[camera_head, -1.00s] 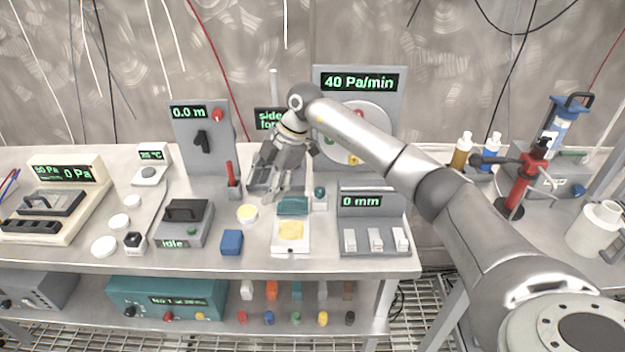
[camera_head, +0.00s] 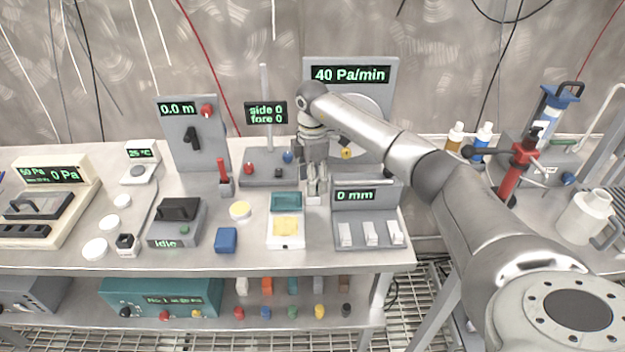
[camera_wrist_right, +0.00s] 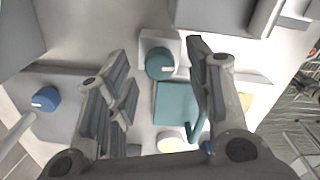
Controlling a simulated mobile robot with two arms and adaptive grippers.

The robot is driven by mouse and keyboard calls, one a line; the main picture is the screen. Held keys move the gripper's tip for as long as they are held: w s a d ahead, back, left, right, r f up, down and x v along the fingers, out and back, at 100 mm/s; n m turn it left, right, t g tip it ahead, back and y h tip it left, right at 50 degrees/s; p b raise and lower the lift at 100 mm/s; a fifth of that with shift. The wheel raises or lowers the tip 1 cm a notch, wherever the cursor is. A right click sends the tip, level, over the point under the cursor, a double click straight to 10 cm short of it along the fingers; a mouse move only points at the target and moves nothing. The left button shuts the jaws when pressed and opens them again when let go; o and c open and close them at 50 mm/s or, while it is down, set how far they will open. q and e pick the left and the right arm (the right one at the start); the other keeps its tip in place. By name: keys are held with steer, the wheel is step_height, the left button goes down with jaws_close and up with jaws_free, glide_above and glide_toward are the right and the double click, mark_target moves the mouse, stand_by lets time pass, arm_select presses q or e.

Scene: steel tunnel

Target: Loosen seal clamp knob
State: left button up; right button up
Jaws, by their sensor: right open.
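In the right wrist view a round teal knob (camera_wrist_right: 159,63) with a white pointer mark sits on a small white block (camera_wrist_right: 150,43); I take it for the seal clamp knob. In the head view the block (camera_head: 313,200) shows below my fingers, and the knob is hidden behind them. My right gripper (camera_head: 317,188) points down over this block. In the wrist view the right gripper (camera_wrist_right: 157,52) is open, with the knob between its fingertips in the picture; I cannot tell whether they touch it. My left gripper is not in view.
Beside the knob stand a white unit with a teal lid (camera_head: 286,202) and the 0 mm box (camera_head: 368,218). Behind are a post stand with a blue knob (camera_head: 287,157) and the 40 Pa/min panel (camera_head: 350,75). A blue block (camera_head: 226,240) lies in front.

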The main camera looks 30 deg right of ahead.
steer(key=shift+f, duration=0.55)
steer(key=c, duration=1)
steer(key=shift+c, duration=0.2)
